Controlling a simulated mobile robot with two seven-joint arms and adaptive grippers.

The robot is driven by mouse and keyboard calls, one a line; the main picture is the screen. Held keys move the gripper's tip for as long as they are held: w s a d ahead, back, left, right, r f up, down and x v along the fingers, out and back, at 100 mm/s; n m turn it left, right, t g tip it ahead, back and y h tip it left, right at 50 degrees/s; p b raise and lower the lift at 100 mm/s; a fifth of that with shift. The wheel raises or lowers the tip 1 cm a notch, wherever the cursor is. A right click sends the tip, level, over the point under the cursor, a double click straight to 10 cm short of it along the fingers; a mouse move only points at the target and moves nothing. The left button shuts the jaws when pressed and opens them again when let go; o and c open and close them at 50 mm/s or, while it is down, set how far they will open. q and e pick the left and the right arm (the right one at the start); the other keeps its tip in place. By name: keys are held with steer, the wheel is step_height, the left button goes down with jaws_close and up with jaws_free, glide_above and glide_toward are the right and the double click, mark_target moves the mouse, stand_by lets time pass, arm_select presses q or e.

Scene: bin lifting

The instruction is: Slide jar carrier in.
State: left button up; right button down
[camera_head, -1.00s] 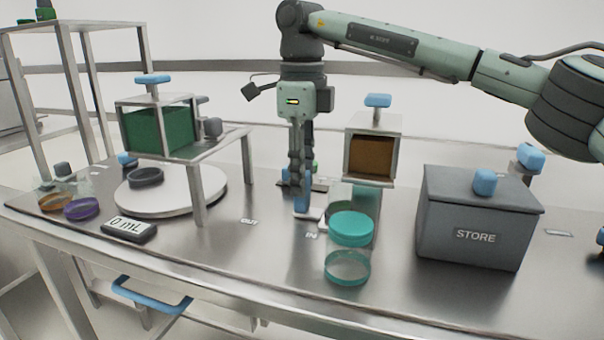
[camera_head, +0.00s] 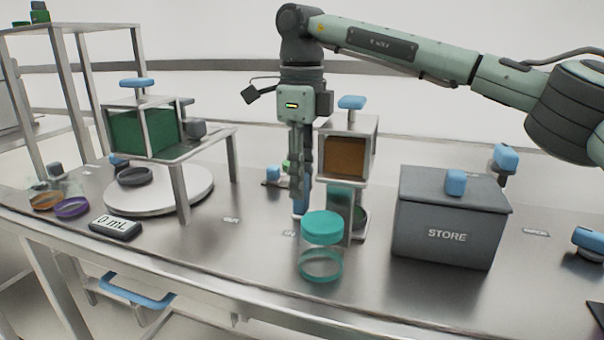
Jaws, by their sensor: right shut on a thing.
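My right gripper (camera_head: 300,205) points down and is shut on the blue handle (camera_head: 300,208) of the jar carrier. It is just left of the stand with the brown-filled hopper (camera_head: 346,155). The carrier's pale plate (camera_head: 357,236) seems to show at the foot of that stand, with a dark green round thing (camera_head: 361,214) above it. The rest of the carrier is hidden behind the stand and the teal-lidded jar (camera_head: 322,228). My left gripper is not in view.
The grey STORE box (camera_head: 447,225) stands to the right. A green-filled hopper (camera_head: 143,132) stands over a white turntable (camera_head: 125,200) at left. Bare table lies around the IN label (camera_head: 288,233).

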steer(key=shift+d+f, duration=0.1)
steer(key=shift+d, duration=0.1)
steer(key=c, duration=1.2)
jaws_free()
step_height(320, 180, up, 12)
steer(key=shift+s, duration=0.1)
